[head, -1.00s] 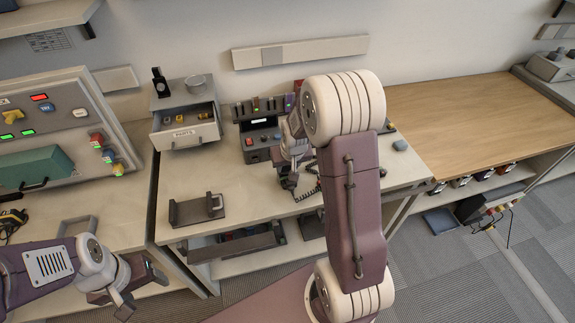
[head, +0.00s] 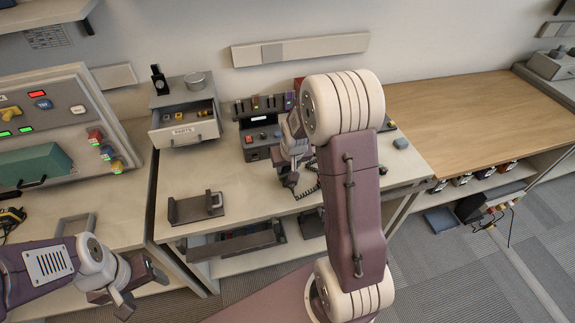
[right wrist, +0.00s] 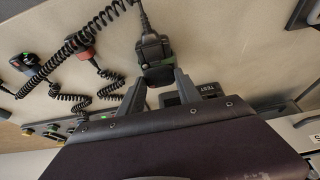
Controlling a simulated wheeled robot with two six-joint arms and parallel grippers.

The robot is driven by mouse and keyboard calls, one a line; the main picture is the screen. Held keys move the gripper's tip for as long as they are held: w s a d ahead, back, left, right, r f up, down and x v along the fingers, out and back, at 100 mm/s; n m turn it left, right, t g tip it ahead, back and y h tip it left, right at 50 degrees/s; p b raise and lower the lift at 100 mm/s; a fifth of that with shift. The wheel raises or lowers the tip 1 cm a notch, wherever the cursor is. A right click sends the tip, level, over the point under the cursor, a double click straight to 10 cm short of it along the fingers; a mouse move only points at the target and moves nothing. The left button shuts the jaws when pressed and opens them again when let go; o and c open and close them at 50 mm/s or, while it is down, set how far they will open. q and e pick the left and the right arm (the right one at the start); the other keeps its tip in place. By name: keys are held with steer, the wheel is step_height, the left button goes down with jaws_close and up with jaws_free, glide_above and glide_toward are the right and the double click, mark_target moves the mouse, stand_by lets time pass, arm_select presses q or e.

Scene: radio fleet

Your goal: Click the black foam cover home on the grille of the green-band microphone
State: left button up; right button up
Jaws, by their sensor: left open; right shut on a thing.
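The green-band microphone (right wrist: 154,50) is black with a green strip and has a coiled cord at its upper end in the right wrist view. My right gripper (right wrist: 160,82) is shut around its lower dark end. I cannot tell whether that dark end is the black foam cover or the microphone's own body, nor how the cover sits. In the head view my right gripper (head: 290,180) is over the middle table, partly hidden by my right arm. My left gripper (head: 140,288) is open and empty at the lower left, away from the microphone.
A red-marked microphone (right wrist: 83,54) and a blue-marked one (right wrist: 30,62) lie to the left with coiled cords. A dark control box (head: 258,143), an open parts drawer (head: 185,132) and a dark tray (head: 195,208) stand on the table. The wooden top (head: 465,115) is clear.

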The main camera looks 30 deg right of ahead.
steer(key=shift+f, duration=0.3)
steer(key=o, duration=1.4)
steer(key=shift+r, duration=0.1)
steer(key=d+p+v, duration=0.1)
steer(key=v, duration=0.8)
steer(key=shift+a, duration=0.45)
